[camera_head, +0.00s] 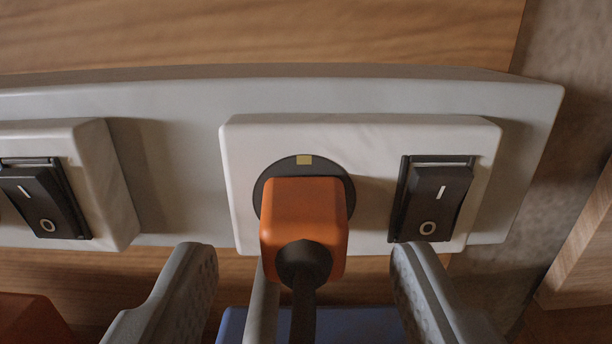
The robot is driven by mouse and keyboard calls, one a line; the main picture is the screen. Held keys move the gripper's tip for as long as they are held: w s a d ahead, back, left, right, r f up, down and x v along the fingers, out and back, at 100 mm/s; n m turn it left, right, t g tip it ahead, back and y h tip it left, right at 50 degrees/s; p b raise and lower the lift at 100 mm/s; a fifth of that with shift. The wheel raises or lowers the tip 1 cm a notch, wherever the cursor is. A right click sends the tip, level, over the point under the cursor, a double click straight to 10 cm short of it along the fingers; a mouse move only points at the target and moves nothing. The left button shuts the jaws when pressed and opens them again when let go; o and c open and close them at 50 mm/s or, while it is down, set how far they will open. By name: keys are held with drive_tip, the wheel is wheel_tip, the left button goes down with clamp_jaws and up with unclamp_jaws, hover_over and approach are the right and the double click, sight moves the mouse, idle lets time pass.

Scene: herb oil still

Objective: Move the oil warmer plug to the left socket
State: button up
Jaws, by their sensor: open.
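The orange plug (303,222) sits in the round dark socket (265,183) of the right-hand white socket plate. Its black cord (304,300) leaves the plug's rear and runs down out of the picture. My gripper (305,255) is open, with one grey finger to the left of the plug and one to the right, both apart from it. The left-hand white plate (112,185) is cut off by the picture's left edge, and any socket in it is out of view.
Black rocker switches sit on the right plate (433,198) and the left plate (45,198). A pale backing strip (170,100) carries both plates on a wooden panel (250,35). An orange thing (30,320) shows at lower left, and a blue thing (365,325) lies below the plug.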

sight(298, 263)
drive_tip(key=shift+w, duration=1.45)
clamp_jaws()
drive_tip(key=shift+s, duration=2.95)
drive_tip(key=shift+a, duration=0.1)
